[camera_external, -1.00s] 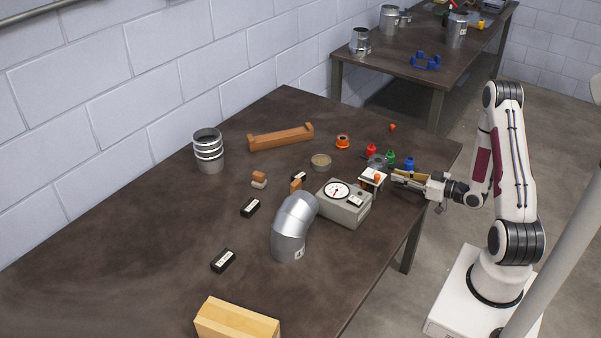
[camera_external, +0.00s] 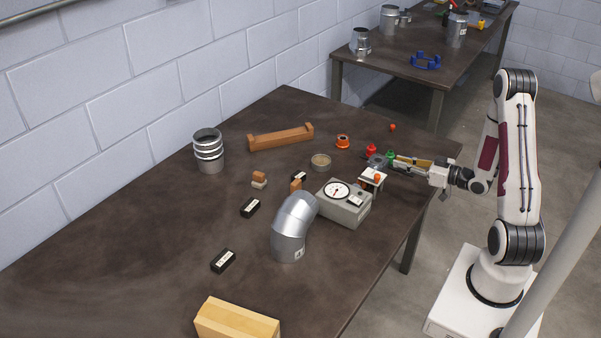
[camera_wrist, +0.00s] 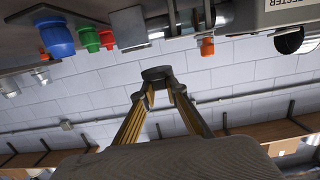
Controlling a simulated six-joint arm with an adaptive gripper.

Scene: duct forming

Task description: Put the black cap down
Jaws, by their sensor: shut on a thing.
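The black cap (camera_wrist: 157,73) is a short dark disc held between the fingertips of my gripper (camera_wrist: 160,88) in the wrist view. The fingers are shut on it, and it appears held clear of the table. In the outside view my gripper (camera_external: 396,161) reaches in from the right over the table's right edge, close to the small coloured items. I cannot make out the cap clearly there.
A red item (camera_external: 371,149) and a green item (camera_external: 390,156) stand by the gripper; a blue one (camera_wrist: 56,38) shows in the wrist view. The dial tester (camera_external: 344,204) and silver elbow duct (camera_external: 291,230) stand nearby. The table's left part is mostly clear.

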